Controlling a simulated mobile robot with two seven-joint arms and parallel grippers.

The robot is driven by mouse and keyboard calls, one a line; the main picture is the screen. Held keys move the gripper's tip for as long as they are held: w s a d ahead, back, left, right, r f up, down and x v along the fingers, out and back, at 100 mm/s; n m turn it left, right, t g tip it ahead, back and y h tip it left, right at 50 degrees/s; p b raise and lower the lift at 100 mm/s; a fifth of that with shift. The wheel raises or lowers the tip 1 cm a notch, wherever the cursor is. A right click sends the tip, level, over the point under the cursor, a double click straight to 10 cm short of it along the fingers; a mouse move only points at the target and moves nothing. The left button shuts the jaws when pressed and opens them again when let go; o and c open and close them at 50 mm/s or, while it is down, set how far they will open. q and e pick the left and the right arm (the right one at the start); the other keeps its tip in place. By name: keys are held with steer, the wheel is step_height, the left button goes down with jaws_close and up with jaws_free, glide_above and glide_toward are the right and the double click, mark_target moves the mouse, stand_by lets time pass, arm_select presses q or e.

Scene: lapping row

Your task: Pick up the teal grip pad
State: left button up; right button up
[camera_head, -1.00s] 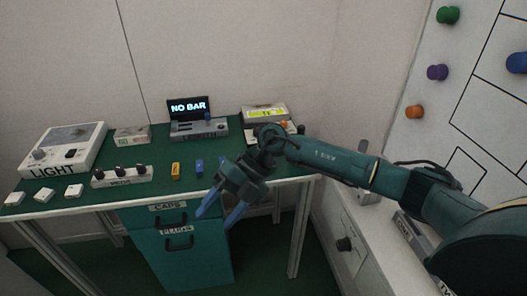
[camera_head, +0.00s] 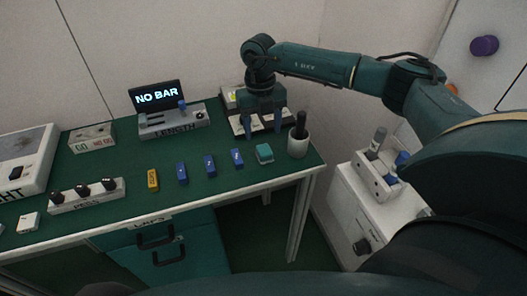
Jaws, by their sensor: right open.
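The teal grip pad (camera_head: 264,153) lies on the green tabletop near its right front edge, beside a blue block. My right gripper (camera_head: 263,125) hangs fingers down, above and behind the pad, in front of the white tray. Its two blue fingers are apart with nothing seen between them, and it does not touch the pad. My left gripper is not in the view.
Several blue blocks (camera_head: 210,164) and a yellow block (camera_head: 153,180) stand in a row left of the pad. A white cup (camera_head: 298,146) with a dark handle stands close on its right. The LENGTH unit (camera_head: 172,123) and its NO BAR screen (camera_head: 157,96) are behind.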

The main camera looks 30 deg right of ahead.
mark_target(264, 149)
steer(key=shift+s+f, duration=0.2)
steer(key=shift+f, duration=1.55)
steer(key=shift+s+f, duration=0.2)
steer(key=shift+f, duration=1.5)
steer(key=shift+c, duration=0.6)
steer(key=c, duration=0.9)
steer(key=shift+r, duration=0.1)
steer(key=shift+c, duration=0.2)
step_height(264, 149, up, 10)
